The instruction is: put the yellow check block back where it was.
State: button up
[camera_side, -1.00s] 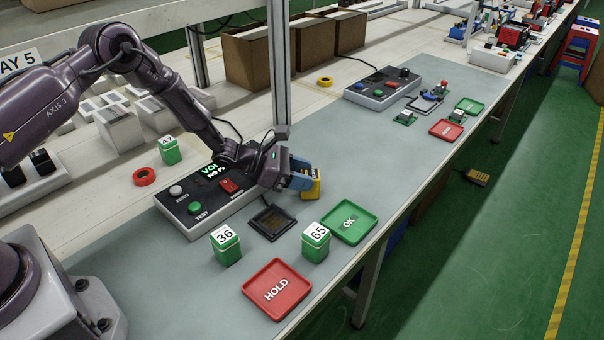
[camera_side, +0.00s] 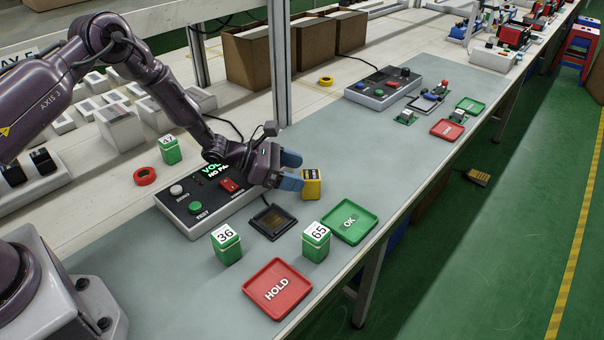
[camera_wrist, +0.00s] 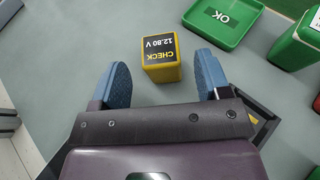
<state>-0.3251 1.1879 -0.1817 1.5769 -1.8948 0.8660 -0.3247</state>
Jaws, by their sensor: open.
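The yellow check block (camera_side: 311,184) stands upright on the grey bench mat, behind and left of the green OK tray (camera_side: 349,221). Its dark top label reads CHECK 12.80 V in the wrist view (camera_wrist: 161,58). My gripper (camera_side: 291,171) is open, with its blue fingers spread. In the wrist view the two fingertips (camera_wrist: 160,82) lie to either side of the block's near end, with clear gaps, and the block stands mostly beyond them. Nothing is held.
A tester (camera_side: 207,197) with buttons and a dark square socket plate (camera_side: 272,221) stand left of the block. Green blocks 36 (camera_side: 227,245) and 65 (camera_side: 316,242) and the red HOLD tray (camera_side: 277,289) are in front. The mat right of the block is clear.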

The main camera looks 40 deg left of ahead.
jog(key=v, duration=0.9)
jog(key=shift+s+a+r, duration=0.2)
jog(key=shift+s+a, duration=0.05)
jog(key=s+d+r+m+g+y, duration=0.1)
jog(key=s+d+r+m+g, duration=0.3)
jog(key=r+m, duration=0.4)
jog(key=s+d+r+m+g, duration=0.2)
jog(key=s+d+r+m, duration=0.2)
jog(key=s+r+m, duration=0.4)
jog(key=s+a+r+m+t+y, duration=0.1)
jog(key=s+a+r+m+y, duration=0.1)
jog(key=s+r+m+y, duration=0.2)
jog(key=s+a+r+m+t+y, duration=0.1)
jog(key=s+a+r+m+y, duration=0.2)
jog(key=s+r+m, duration=0.3)
jog(key=s+m+y, duration=0.1)
jog(key=s, duration=0.4)
jog(key=shift+r+y, duration=0.3)
